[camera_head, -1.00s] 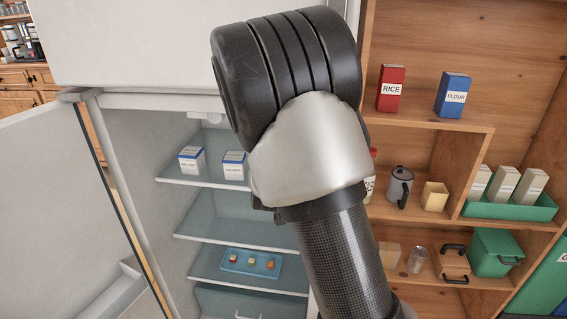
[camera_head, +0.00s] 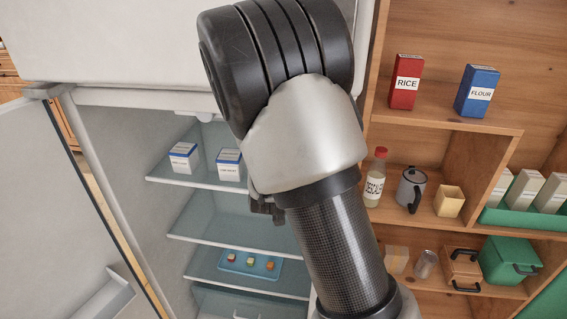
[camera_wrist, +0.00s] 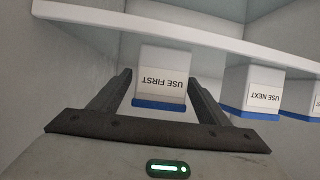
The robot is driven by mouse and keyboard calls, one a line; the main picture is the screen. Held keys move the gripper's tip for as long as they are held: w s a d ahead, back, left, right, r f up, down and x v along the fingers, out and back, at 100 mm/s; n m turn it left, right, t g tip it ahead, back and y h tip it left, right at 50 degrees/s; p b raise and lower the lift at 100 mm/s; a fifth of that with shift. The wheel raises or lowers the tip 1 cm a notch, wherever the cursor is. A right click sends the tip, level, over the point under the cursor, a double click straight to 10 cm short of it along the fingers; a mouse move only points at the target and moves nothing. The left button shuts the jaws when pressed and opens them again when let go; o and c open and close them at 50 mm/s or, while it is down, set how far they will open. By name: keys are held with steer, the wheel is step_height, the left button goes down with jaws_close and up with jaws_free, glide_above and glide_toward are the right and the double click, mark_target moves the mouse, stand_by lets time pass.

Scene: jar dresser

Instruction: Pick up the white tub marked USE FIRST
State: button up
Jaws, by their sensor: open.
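The white tub marked USE FIRST (camera_wrist: 162,62) has a blue lid and shows upside down in the wrist view, standing on a white-edged fridge shelf (camera_wrist: 225,42). My gripper (camera_wrist: 160,80) is open, with one finger on each side of this tub in the picture; I cannot tell whether they touch it. In the head view my arm covers most of my gripper, and I cannot make out the USE FIRST tub there.
A tub marked USE NEXT (camera_wrist: 257,98) stands beside it, with a third tub (camera_wrist: 315,97) cut off at the picture's edge. The head view shows two tubs (camera_head: 184,157) (camera_head: 229,164) on the upper shelf. A blue tray (camera_head: 238,262) lies lower. The fridge door (camera_head: 50,200) is open at left.

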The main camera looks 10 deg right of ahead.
steer(key=c, duration=1.3)
steer(key=shift+r, duration=0.1)
